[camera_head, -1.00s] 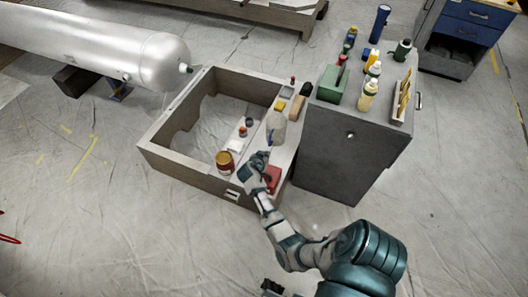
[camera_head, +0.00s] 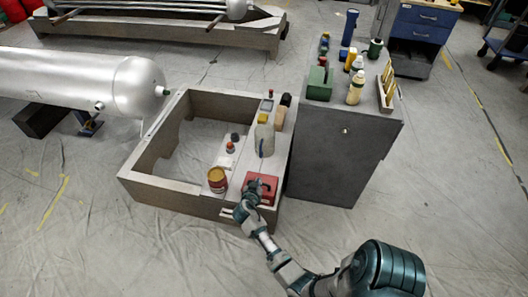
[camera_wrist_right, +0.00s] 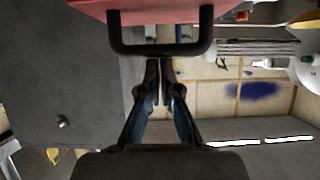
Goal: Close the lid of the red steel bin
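A red box with a dark handle (camera_head: 263,189), which looks like the red steel bin, sits on the front right corner of the wooden frame. I cannot clearly tell how its lid stands. In the right wrist view a red panel (camera_wrist_right: 160,9) with a black handle fills the top. My right gripper (camera_head: 246,193) is at the box's front left side. In the wrist view its fingers (camera_wrist_right: 159,62) are close together just below the black handle, with nothing visible between them. I cannot tell if they touch the handle. My left gripper is out of view.
A red and yellow can (camera_head: 217,180) stands left of the box on the frame (camera_head: 165,197). A clear jug (camera_head: 264,140) is behind it. A grey cabinet (camera_head: 340,150) with bottles on top stands close on the right. Floor in front is open.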

